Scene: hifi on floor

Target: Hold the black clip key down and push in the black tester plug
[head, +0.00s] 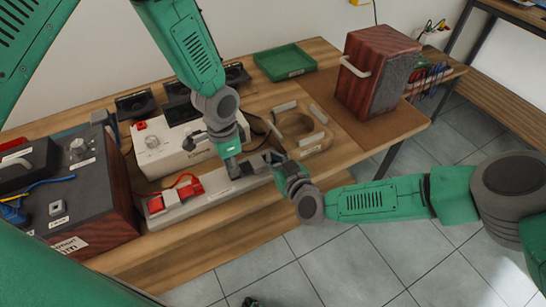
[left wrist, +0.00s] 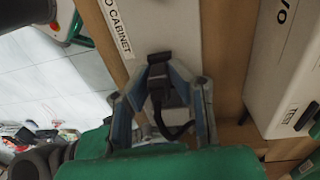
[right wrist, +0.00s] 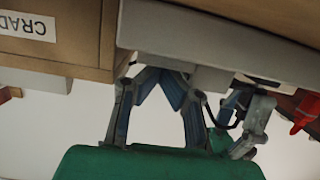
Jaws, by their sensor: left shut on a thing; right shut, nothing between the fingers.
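A long grey terminal bar (head: 207,198) lies along the table's front edge, with a red clip or plug (head: 180,194) at its left part. In the left wrist view, my left gripper (left wrist: 162,70) is shut on the black tester plug (left wrist: 158,88), whose black cable loops behind it. The plug is at the bar (left wrist: 150,25), by a "CABINET" label. In the head view my left gripper (head: 234,170) points down over the bar. My right gripper (head: 278,162) is shut and empty at the bar's right end, just below it in the right wrist view (right wrist: 166,76). I cannot make out the black clip key.
A white tester box (head: 185,150) stands behind the bar. A dark wood-sided unit (head: 85,190) is at left. A wooden cradle (head: 300,145) sits right of the grippers, near a speaker (head: 375,80). A green tray (head: 285,62) is at the back.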

